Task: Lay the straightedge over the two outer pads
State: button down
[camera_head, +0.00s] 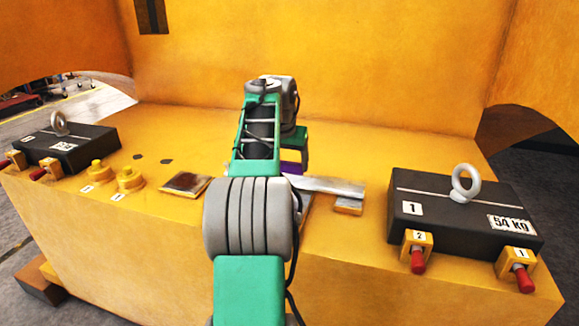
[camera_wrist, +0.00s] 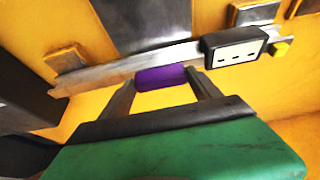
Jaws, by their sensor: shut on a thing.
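The straightedge (camera_head: 325,184) is a long grey metal bar. It also runs across the wrist view (camera_wrist: 100,75), with a purple grip (camera_wrist: 160,77) at its middle and a black-and-white box (camera_wrist: 235,52) at its right part. My gripper (camera_wrist: 163,84) is shut on the purple grip. In the head view my arm hides the fingers and the bar's left part. A small pad (camera_head: 349,206) lies just in front of the bar's right end; the wrist view shows it too (camera_wrist: 68,59). A dark brownish pad (camera_head: 183,184) lies left of my arm. I cannot tell whether the bar touches any pad.
A wide plate (camera_wrist: 150,22) lies between the pads. A black casting marked 54 kg (camera_head: 465,215) stands at right, another (camera_head: 72,148) at left, both with lifting eyes. Yellow knobs (camera_head: 128,180) stand left of the brownish pad. The yellow deck behind is clear up to a wall.

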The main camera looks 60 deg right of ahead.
jog(key=shift+f, duration=0.15)
jog(key=shift+c, duration=0.7)
grip_release()
jog(key=shift+f, duration=0.1)
